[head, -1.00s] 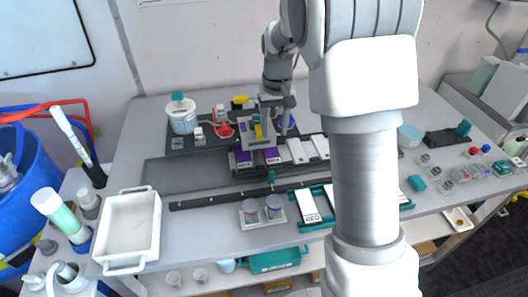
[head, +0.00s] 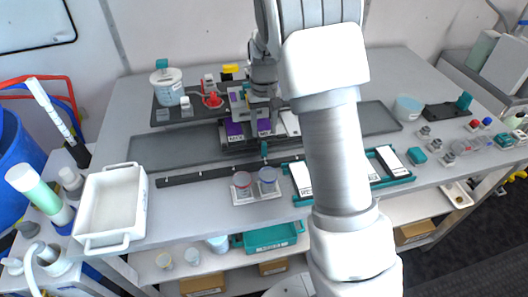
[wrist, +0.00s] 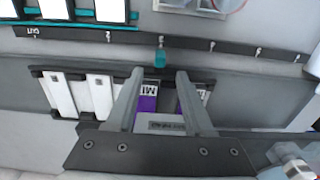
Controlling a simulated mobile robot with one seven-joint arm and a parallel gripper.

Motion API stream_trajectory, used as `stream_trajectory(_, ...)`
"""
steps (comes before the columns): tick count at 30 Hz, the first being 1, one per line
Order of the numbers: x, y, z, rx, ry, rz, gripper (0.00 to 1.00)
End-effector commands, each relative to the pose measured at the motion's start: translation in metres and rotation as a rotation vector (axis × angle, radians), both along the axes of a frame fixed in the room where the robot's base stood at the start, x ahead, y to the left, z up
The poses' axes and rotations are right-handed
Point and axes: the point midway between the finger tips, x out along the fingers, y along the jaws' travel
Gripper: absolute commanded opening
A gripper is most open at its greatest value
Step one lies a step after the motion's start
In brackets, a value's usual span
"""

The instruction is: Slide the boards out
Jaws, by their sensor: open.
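Purple-and-white boards (head: 235,131) and (head: 264,127) stand side by side in a dark rack at the middle of the bench, with a white board (head: 290,123) to their right. In the wrist view, two white boards (wrist: 60,95) and (wrist: 99,96) sit left of a purple-topped board (wrist: 147,98), with another purple one at the right finger. My gripper (wrist: 160,78) is open, its fingers on either side of the first purple board and a grey labelled block (wrist: 163,124). Contact cannot be told. In the head view my arm hides part of the rack.
A teal-edged tray (head: 408,181) with white boards lies at the front right, partly behind my arm. Two small jars (head: 267,178) stand in front. A white bin (head: 112,205) is at left.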

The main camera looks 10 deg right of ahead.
Motion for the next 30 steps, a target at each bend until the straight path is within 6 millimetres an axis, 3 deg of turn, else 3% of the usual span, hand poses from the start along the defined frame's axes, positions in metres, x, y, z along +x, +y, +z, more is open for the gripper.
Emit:
stream_trajectory(1, 0.0, 0.0, -0.015, 0.0, 0.001, 0.0, 0.53)
stream_trajectory(3, 0.0, 0.0, -0.026, 0.0, 0.0, 0.0, 0.53)
stream_trajectory(12, 0.0, 0.0, -0.064, -0.001, 0.001, 0.001, 0.53)
stream_trajectory(27, 0.0, 0.0, -0.073, 0.0, 0.0, 0.001, 0.53)
stream_trajectory(30, 0.0, 0.0, -0.073, 0.0, 0.0, 0.001, 0.38)
